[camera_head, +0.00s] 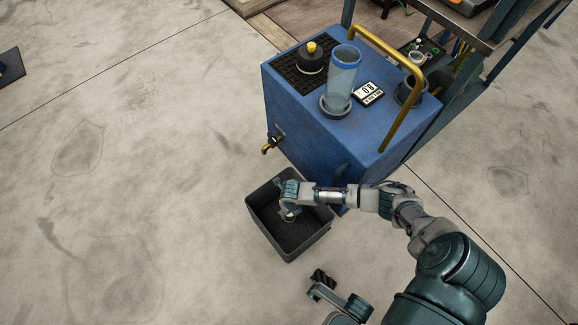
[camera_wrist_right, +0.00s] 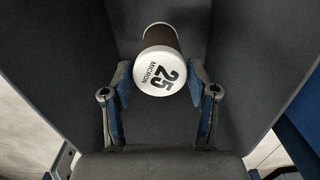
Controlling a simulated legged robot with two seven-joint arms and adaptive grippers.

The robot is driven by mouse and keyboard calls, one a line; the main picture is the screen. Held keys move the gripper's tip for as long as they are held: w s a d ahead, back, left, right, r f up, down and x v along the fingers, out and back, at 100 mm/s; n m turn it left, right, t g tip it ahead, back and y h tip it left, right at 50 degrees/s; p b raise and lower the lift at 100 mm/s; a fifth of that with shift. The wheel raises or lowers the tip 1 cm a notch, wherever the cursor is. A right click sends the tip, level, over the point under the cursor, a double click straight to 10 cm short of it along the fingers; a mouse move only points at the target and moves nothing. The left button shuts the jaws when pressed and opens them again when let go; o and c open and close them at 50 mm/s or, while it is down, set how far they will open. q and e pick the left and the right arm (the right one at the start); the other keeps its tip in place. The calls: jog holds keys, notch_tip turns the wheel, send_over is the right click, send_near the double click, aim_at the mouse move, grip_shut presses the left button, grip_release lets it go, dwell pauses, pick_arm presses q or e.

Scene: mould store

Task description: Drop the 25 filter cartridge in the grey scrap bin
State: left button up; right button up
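The 25 filter cartridge (camera_wrist_right: 160,74) has a white end cap printed "25 MICRON" and a brown body. In the right wrist view it sits between the two fingertips of my right gripper (camera_wrist_right: 160,88), one finger at each side of the cap, with its body pointing away from the camera. The fingers look closed on it. In the head view my right gripper (camera_head: 288,208) is down inside the grey scrap bin (camera_head: 302,240), by its far left part. The arm hides part of the bin's rim.
A blue cabinet (camera_head: 300,130) with a brass tap (camera_head: 271,144) and yellow rail (camera_head: 402,108) stands just behind the bin. On it are a clear blue-rimmed cylinder (camera_head: 340,82), a display (camera_head: 368,93) and a black round part (camera_head: 311,62).

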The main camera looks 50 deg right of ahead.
jog(key=shift+o, duration=1.2)
jog(key=shift+a+r, duration=0.1)
jog(key=shift+a, duration=0.1)
notch_tip(320, 180, up, 6)
jog(key=shift+d+r, duration=0.1)
jog(key=shift+r, duration=0.15)
jog(key=shift+s+r, duration=0.1)
jog(key=shift+r, duration=0.3)
